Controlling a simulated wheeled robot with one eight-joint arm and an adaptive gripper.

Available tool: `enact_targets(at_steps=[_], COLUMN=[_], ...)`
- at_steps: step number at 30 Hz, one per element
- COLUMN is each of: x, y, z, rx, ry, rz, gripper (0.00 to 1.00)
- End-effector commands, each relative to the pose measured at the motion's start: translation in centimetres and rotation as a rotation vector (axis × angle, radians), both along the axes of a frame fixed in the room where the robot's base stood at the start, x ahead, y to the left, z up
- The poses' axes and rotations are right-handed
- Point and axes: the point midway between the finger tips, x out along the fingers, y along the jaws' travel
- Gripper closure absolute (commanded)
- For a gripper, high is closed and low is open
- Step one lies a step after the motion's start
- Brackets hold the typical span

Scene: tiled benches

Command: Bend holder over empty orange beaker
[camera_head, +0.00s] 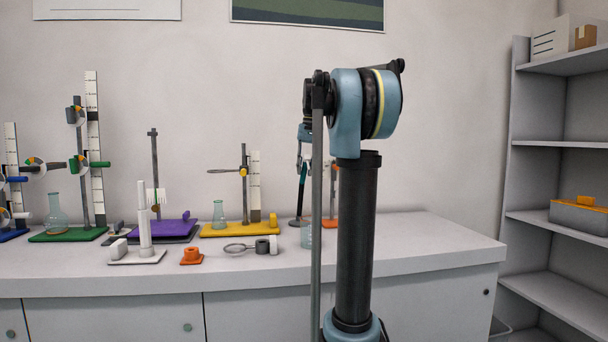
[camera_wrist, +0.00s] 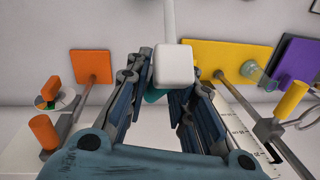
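In the head view the orange stand base (camera_head: 330,223) is mostly hidden behind my arm. A clear glass beaker (camera_head: 306,237) stands at bench height beside it, also partly covered. The wrist view shows the orange base (camera_wrist: 92,66) with a rod, and an orange cylinder (camera_wrist: 42,130) on a clamp, apparently that stand's holder. My gripper (camera_wrist: 170,88) has its fingers on either side of a white block (camera_wrist: 174,66) with a pale rod behind it. Whether the fingers touch the block is unclear. In the head view my gripper is largely masked by my arm.
The yellow stand (camera_head: 210,230) carries a flask (camera_head: 219,214). The purple stand (camera_head: 160,230) and green stand (camera_head: 68,234) are farther left. A loose orange piece (camera_head: 191,257) and a ring clamp (camera_head: 240,247) lie in front. The bench's right end (camera_head: 430,235) is clear.

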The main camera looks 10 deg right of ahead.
Motion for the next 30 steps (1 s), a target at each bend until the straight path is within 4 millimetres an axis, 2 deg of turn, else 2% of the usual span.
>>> enact_targets(at_steps=[11, 22, 30], x=[-0.2, -1.8, -2.0], y=[0.0, 0.0, 0.1], z=[-0.1, -1.7, -2.0], rx=[0.000, 0.000, 0.000], ry=[-0.014, -0.184, -0.220], rz=[0.001, 0.001, 0.002], gripper=[1.00, 1.00, 1.00])
